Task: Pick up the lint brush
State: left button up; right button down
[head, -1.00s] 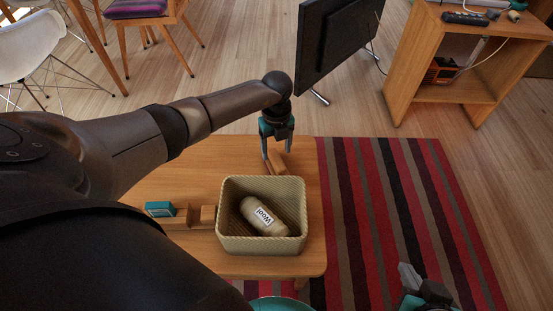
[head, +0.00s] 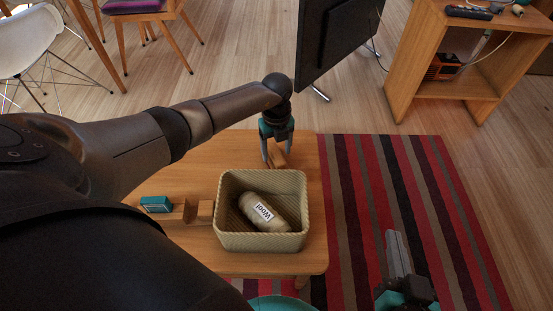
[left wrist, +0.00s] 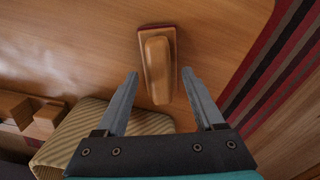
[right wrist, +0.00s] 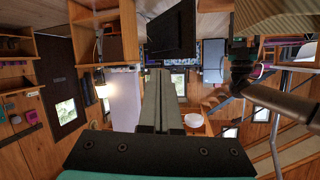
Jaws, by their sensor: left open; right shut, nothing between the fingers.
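The lint brush (left wrist: 157,65) is a wooden block with a raised handle and a thin dark red edge. It lies on the table in the left wrist view, its handle end reaching between my open left fingers (left wrist: 163,88). In the head view the lint brush (head: 278,158) sits behind the basket, partly hidden by my left gripper (head: 278,150), which points down over it. I see no contact between the fingers and the brush. My right gripper (head: 397,255) is shut and empty over the striped rug; it also shows shut in the right wrist view (right wrist: 158,85).
A woven basket (head: 225,235) holding a bottle labelled Wool (head: 262,213) stands just in front of the brush. A teal box (head: 156,204) and wooden blocks (head: 205,211) lie on the table's left. The striped rug (head: 440,210) is to the right.

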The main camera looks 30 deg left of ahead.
pick_arm(q)
jog(key=shift+f+b, duration=0.4)
jog(key=shift+f, duration=0.65)
pick_arm(e)
jog(key=shift+s+a+r+m+t+y, duration=0.15)
jog(key=shift+s+a+r+t+y, duration=0.1)
jog(key=shift+a+r+t, duration=0.3)
jog(key=shift+s+a+r+m+t+y, duration=0.2)
jog(key=shift+s+r+t+y, duration=0.1)
jog(key=shift+t, duration=0.45)
pick_arm(q)
grip_shut()
jog(key=shift+r, duration=0.1)
pick_arm(e)
jog(key=shift+f, duration=0.1)
